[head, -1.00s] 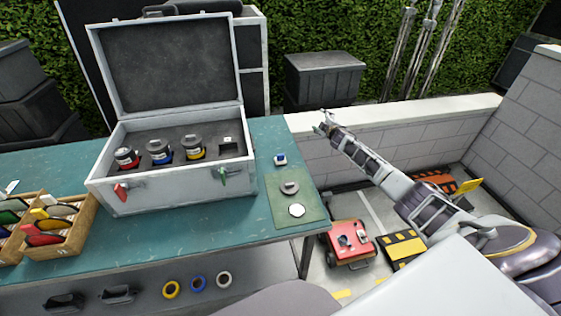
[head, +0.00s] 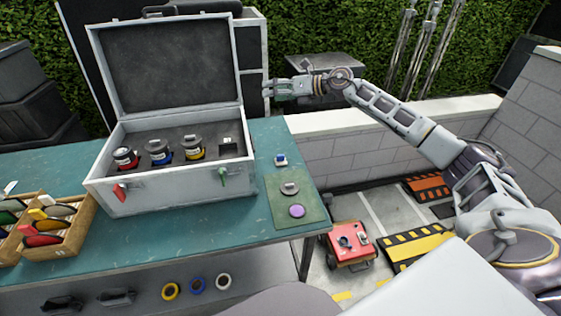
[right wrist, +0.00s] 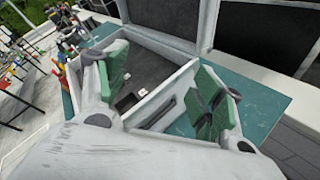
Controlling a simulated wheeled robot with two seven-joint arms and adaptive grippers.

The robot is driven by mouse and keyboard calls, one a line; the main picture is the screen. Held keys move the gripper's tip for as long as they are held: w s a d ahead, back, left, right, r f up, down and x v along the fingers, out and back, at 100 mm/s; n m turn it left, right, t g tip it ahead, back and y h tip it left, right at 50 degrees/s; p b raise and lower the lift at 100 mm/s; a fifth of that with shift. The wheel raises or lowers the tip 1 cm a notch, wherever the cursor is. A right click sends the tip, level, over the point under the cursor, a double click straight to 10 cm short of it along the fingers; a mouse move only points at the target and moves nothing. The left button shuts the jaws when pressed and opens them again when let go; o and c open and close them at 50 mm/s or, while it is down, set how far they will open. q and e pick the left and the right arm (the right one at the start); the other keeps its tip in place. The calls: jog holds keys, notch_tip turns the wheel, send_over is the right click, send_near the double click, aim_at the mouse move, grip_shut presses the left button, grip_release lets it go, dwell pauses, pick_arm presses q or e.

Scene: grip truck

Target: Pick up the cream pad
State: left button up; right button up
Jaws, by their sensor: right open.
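I cannot make out a clearly cream pad. A round mauve disc (head: 297,211) lies on the front part of the green mat (head: 308,202) at the table's right end. A grey disc (head: 289,188) with a raised top lies behind it on the mat. My right gripper (head: 268,90) is open and empty, high beside the open case's lid, well behind and above the mat. In the right wrist view its green-padded fingers (right wrist: 160,92) are spread, with the case behind them. My left gripper is not in view.
The open grey case (head: 165,192) holds several jars on the teal table (head: 245,222). A small blue-and-white item (head: 281,160) stands behind the mat. Wooden trays (head: 60,240) stand at left. A low wall (head: 350,120) runs behind the table's right end.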

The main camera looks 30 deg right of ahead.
jog(key=s+a+f+n+g+h, duration=0.2)
jog(key=s+a+f+n+g, duration=0.3)
jog(key=s+f+n, duration=0.3)
jog(key=s+d+f+n+g+h, duration=0.5)
jog(key=s+d, duration=0.3)
jog(key=s, duration=0.2)
jog(key=shift+s+f+g+h, duration=0.3)
jog(key=shift+f+h, duration=0.3)
jog(key=shift+h, duration=0.2)
jog(key=shift+n, duration=0.3)
jog(key=shift+w, duration=0.1)
